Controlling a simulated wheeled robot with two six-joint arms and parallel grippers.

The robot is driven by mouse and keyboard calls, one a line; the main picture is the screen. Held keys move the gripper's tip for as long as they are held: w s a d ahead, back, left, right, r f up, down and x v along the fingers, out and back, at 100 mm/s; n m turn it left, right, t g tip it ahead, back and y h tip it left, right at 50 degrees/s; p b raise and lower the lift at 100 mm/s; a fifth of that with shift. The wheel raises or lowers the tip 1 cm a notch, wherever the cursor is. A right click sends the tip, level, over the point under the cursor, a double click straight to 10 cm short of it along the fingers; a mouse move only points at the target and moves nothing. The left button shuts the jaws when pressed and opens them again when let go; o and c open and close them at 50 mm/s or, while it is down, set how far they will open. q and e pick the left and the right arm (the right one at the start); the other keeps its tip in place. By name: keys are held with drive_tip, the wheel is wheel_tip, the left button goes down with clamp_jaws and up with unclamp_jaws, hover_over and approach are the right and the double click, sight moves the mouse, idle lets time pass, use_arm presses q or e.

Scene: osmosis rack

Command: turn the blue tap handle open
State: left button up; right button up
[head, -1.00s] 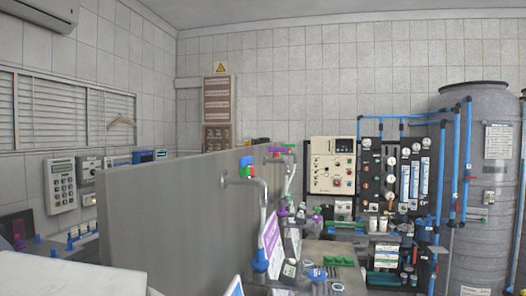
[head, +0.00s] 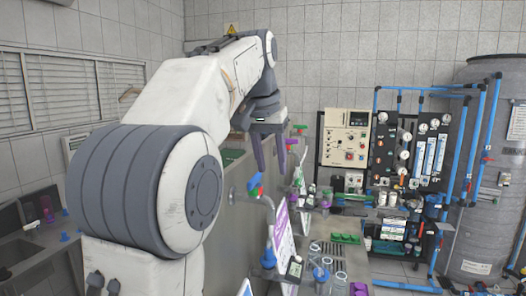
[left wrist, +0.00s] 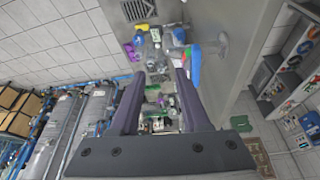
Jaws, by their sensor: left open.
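The near tap (head: 266,207) is a grey bent pipe beside the grey partition. Its small handle (head: 254,182) shows green, blue and red parts, and it sits on top of the tap. My left gripper (head: 272,168) is open, fingers pointing down, and appears just above and right of the handle in the head view. In the left wrist view the open fingers (left wrist: 158,73) have nothing clearly held between them. A blue part (left wrist: 194,55), likely of the tap handle, shows beyond the right finger. I cannot tell the exact gap. My right gripper is out of view.
A second tap with a purple and green handle (head: 292,142) stands farther back. Glass vessels (head: 322,268) and a green tray (head: 345,238) are on the bench below. A control panel (head: 346,137) with blue pipes stands behind. The grey partition (head: 222,215) is close to my arm.

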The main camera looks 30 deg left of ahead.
use_arm(q)
drive_tip(key=n+p, duration=0.1)
approach(255, 176)
drive_tip(key=r, duration=0.1)
drive_tip(key=shift+y, duration=0.4)
drive_tip(key=x, duration=0.9)
drive_tip(key=shift+s+d+f+p, duration=0.15)
drive_tip(key=shift+d+f+p, duration=0.2)
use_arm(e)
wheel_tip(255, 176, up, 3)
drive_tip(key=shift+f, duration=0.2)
use_arm(q)
drive_tip(key=shift+c, duration=0.3)
clamp_jaws()
